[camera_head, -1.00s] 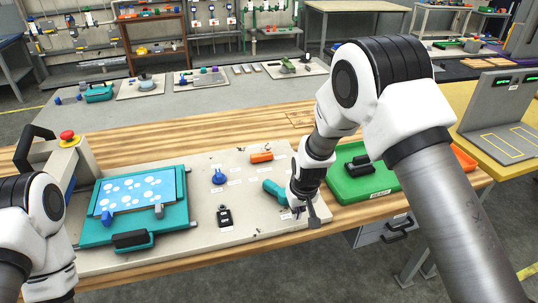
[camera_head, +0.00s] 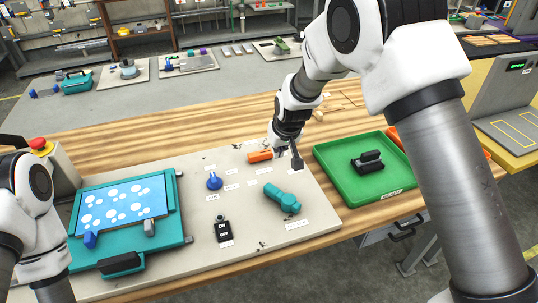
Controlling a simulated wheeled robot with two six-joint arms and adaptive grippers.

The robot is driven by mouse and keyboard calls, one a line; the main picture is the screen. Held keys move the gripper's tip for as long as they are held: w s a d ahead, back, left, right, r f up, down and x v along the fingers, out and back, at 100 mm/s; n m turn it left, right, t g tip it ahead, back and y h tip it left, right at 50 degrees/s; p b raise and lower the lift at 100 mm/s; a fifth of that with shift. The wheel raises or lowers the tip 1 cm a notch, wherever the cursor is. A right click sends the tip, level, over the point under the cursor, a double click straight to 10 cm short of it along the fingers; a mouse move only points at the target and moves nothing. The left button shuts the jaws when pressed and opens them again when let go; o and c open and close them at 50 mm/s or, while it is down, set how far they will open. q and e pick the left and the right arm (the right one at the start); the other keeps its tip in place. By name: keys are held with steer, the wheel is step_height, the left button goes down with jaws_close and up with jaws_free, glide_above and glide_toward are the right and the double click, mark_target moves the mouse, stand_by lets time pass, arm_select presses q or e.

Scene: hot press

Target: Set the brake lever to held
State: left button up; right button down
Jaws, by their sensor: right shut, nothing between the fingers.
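A panel (camera_head: 325,213) on the bench carries several controls with small labels too small to read. On it are an orange handle (camera_head: 259,156), a teal lever (camera_head: 281,198) and a blue knob (camera_head: 214,182). I cannot tell for sure which one is the brake lever. The teal lever lies slanted, its round end to the lower right. My right gripper (camera_head: 297,162) is shut and empty, pointing down just right of the orange handle and up from the teal lever. It seems clear of the teal lever; contact with the orange handle cannot be told. My left gripper is out of view.
A black ON/OFF switch (camera_head: 222,231) sits at the panel's front. A teal press with a spotted blue plate (camera_head: 123,203) stands left, beside a red stop button (camera_head: 40,144). A green tray (camera_head: 336,175) holding a black part (camera_head: 369,162) lies right.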

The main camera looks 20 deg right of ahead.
mark_target(260, 156)
steer(key=x, duration=0.2)
steer(key=p+x, duration=0.1)
steer(key=x, duration=0.2)
steer(key=shift+w+f, duration=0.1)
steer(key=shift+w, duration=0.3)
steer(key=p+x, duration=0.1)
steer(key=x, duration=0.3)
steer(key=shift+f+p, duration=0.4)
steer(key=shift+f, duration=0.05)
steer(key=w+p, duration=0.1)
steer(key=w, duration=0.3)
steer(key=shift+f, duration=0.1)
steer(key=shift+w, duration=0.1)
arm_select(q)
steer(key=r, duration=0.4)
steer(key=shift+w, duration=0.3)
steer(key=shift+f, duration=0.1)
